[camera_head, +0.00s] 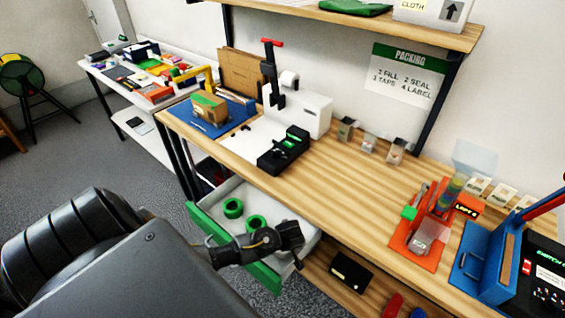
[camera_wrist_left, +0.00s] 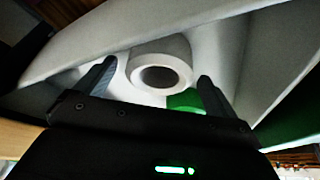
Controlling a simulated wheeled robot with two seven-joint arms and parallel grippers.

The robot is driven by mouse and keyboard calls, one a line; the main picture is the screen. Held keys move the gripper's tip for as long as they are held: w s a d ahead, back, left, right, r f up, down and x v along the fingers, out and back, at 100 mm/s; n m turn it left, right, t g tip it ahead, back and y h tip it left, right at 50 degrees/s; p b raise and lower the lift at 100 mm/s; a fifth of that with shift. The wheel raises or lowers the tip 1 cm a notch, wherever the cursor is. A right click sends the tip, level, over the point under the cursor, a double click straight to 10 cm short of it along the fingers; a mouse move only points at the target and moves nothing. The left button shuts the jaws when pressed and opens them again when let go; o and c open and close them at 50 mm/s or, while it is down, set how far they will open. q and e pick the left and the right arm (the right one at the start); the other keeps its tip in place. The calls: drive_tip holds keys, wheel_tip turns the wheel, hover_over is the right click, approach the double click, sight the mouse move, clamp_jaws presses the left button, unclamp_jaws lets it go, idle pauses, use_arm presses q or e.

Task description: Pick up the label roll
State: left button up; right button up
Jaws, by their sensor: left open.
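A white label roll (camera_wrist_left: 181,58) with a dark round core lies inside the open drawer, seen in the left wrist view. It shows between the two fingers of my left gripper, beyond their tips or level with them; I cannot tell whether they touch it. My left gripper (camera_head: 285,240) is open and reaches down over the drawer (camera_head: 204,217) in the head view. The label roll is not visible there, hidden by my gripper. My right gripper is in neither view.
Two green rolls (camera_head: 233,208) lie at the drawer's left. The drawer's pale walls are close around my fingers. The wooden bench (camera_head: 345,185) above holds a black device (camera_head: 284,150), a white machine (camera_head: 310,112) and an orange stand (camera_head: 420,245). Its middle is clear.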

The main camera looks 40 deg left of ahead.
use_arm(q)
drive_tip(key=shift+x, duration=0.8)
drive_tip(key=shift+c, duration=0.3)
drive_tip(key=c, duration=1.1)
drive_tip(key=shift+o, duration=0.2)
drive_tip(key=shift+r, duration=0.15)
wheel_tip(320, 180, up, 18)
drive_tip(key=b, duration=0.1)
drive_tip(key=shift+b, duration=0.4)
